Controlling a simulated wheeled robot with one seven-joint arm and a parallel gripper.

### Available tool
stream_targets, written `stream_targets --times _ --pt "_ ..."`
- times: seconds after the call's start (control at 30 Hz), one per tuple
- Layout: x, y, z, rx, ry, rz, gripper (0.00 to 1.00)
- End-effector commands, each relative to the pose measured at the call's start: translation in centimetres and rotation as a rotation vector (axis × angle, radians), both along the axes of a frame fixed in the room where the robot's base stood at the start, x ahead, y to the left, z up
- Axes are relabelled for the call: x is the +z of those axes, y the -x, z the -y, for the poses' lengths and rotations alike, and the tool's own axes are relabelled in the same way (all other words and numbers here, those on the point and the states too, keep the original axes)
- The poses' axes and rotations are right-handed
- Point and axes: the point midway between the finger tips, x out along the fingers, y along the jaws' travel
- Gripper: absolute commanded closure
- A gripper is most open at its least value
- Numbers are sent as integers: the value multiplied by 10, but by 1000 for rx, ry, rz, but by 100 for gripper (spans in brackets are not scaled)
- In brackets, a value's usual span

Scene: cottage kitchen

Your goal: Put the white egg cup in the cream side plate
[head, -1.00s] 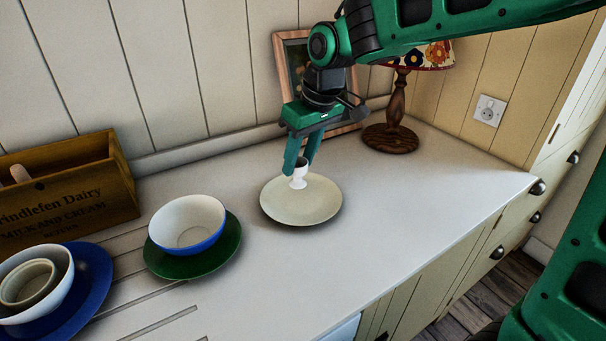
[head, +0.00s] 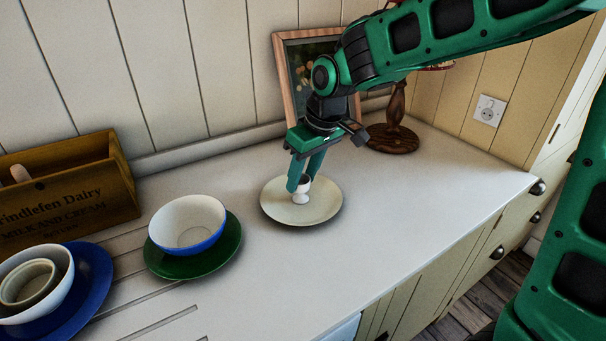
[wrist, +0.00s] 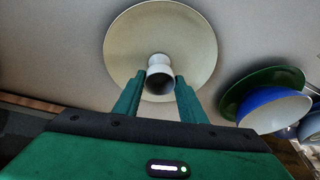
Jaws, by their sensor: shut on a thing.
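The white egg cup (head: 300,197) is upright at the middle of the cream side plate (head: 325,208) in the head view. It seems to be on or just above the plate; I cannot tell if its foot touches. My gripper (head: 303,180) points down and is shut on the egg cup near its rim. In the wrist view the egg cup (wrist: 159,63) shows between the fingertips of my gripper (wrist: 160,82), with the cream side plate (wrist: 200,45) behind it. The fingers hide part of the cup in the head view.
A blue and white bowl (head: 188,223) sits on a green plate (head: 225,255) to the left. More bowls stand on a blue plate (head: 95,280). A wooden crate (head: 75,190), a picture frame (head: 285,70) and a lamp (head: 395,135) stand along the back. The counter at right is clear.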

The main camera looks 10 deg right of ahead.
Motion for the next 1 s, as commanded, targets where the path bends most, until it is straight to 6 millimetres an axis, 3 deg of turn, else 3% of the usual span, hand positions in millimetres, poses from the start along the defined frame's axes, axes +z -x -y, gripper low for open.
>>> stream_targets --times 0.03,0.1,0.37,0.53,1.0 --pt "0 0 0 0 0 0 56" --pt "0 0 0 0 0 0 44" --pt "0 0 0 -1 0 -1 44" --pt "10 1 2 -1 1 0 44" --pt "95 18 20 -4 -1 3 44"
